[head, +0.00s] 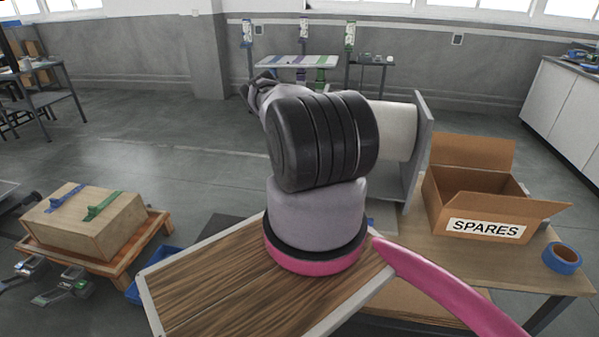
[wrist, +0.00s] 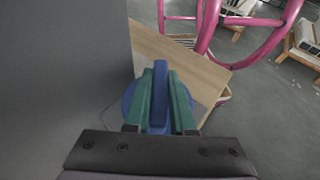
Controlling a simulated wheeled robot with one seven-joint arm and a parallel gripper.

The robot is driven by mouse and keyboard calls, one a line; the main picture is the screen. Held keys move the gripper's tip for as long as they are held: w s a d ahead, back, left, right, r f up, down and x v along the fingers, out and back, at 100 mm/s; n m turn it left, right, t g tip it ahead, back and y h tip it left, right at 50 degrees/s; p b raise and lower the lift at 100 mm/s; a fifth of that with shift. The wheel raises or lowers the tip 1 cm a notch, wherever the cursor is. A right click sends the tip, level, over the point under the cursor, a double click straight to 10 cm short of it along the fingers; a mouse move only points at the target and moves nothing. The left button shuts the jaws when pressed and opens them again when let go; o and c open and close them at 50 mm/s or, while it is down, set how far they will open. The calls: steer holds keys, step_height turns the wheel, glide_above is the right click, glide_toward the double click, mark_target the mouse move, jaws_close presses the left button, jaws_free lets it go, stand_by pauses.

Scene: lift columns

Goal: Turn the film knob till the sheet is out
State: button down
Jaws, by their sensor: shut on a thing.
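In the wrist view the blue film knob (wrist: 159,105) is a round disc with a raised bar across it. My gripper (wrist: 161,80) has its green fingers on both sides of that bar, shut on it. A large grey panel (wrist: 70,70) fills the left of the wrist view. In the head view a white roll (head: 398,130) sits against an upright grey plate (head: 423,140). My arm covers the roll's left part, and the knob and my gripper are hidden there. I cannot make out a film sheet.
An open cardboard box marked SPARES (head: 470,195) and a blue tape roll (head: 562,258) are on the wooden table (head: 415,240) at right. A wooden crate (head: 85,215) stands on a pallet at left. Open floor (head: 160,140) lies beyond.

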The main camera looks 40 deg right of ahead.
steer(key=shift+a+f+m+t+y, duration=0.1)
steer(key=shift+m+t+y, duration=0.8)
steer(key=shift+m+y, duration=1.3)
steer(key=c, duration=0.8)
jaws_free()
steer(key=shift+o, duration=0.2)
steer(key=shift+r, duration=0.3)
step_height(320, 180, up, 9)
steer(key=shift+r, duration=0.2)
